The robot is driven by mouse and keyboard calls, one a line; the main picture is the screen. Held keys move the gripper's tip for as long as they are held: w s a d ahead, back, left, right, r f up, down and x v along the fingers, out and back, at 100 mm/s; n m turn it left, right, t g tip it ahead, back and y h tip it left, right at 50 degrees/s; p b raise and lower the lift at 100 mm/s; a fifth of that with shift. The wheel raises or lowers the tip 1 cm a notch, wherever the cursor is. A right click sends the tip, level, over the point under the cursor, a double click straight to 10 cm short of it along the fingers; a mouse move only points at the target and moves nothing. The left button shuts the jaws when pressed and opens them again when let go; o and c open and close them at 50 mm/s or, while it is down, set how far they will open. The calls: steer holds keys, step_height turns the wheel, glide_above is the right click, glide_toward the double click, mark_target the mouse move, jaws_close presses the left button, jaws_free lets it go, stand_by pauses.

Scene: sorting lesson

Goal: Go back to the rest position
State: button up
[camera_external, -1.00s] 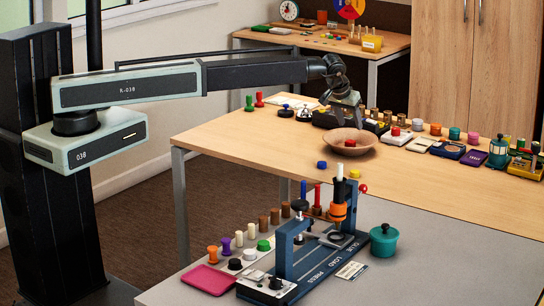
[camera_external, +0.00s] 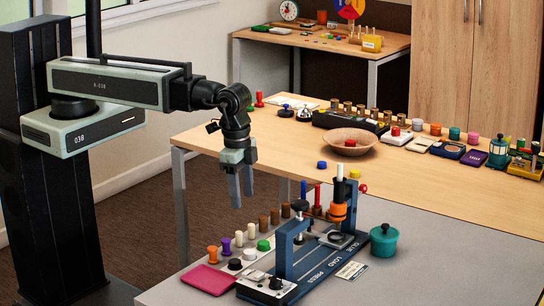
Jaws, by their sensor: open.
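My gripper (camera_external: 240,196) hangs pointing down at the left, in front of the wooden table's left edge. Its two grey fingers are apart with nothing between them. A blue cap (camera_external: 321,165) lies on the table in front of the bowl.
A blue press (camera_external: 300,262) stands on the grey table in front, with several coloured pegs (camera_external: 225,244) along its left side. A pink tray (camera_external: 209,279) lies at its left and a teal pot (camera_external: 384,240) at its right. Several stamps and boxes line the wooden table's back.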

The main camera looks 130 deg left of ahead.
steer(key=s+d+m, duration=0.2)
steer(key=s+d, duration=0.2)
steer(key=d, duration=0.4)
steer(key=shift+h, duration=0.3)
stand_by(0.4)
